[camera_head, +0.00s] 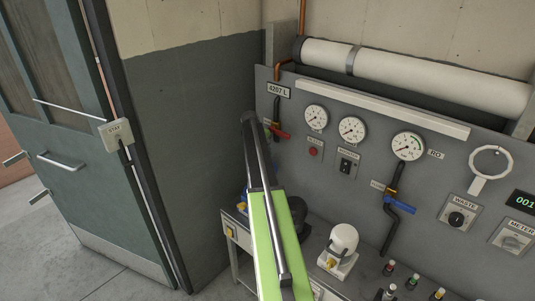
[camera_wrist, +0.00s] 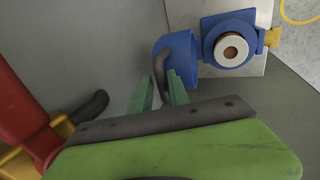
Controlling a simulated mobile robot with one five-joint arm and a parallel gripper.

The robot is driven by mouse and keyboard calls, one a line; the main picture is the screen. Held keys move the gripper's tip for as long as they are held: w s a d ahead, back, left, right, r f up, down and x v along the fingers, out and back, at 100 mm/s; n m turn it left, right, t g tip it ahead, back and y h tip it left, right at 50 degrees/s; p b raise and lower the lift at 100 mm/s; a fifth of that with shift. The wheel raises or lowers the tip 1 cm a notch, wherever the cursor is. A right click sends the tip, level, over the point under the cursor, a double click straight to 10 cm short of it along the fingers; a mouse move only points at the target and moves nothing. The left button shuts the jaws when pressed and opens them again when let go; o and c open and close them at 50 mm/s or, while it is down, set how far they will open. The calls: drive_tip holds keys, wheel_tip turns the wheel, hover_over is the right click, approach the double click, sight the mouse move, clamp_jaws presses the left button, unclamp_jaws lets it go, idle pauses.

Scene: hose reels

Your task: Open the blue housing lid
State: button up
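The blue housing (camera_wrist: 210,28) is mounted on a light plate in the wrist view. Its round front is open and shows a white ring with a brown centre. The blue lid (camera_wrist: 184,68), cup-shaped with a dark curved handle (camera_wrist: 166,68), stands swung out to the left of the housing. My gripper (camera_wrist: 161,78) has its two green fingers apart, with the handle between or just beyond the tips; contact is unclear. In the head view only a bit of blue shows beside my arm, and my gripper is hidden there.
In the wrist view a red and yellow part with a black elbow (camera_wrist: 92,105) stands close on the left. In the head view a gauge panel (camera_head: 370,180), a white pump-like unit (camera_head: 342,245) and several small bottles are right of my arm. A green door (camera_head: 80,170) is left.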

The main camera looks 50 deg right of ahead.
drive_tip(key=p+v, duration=1.5)
drive_tip(key=v, duration=0.2)
drive_tip(key=shift+w+d, duration=0.1)
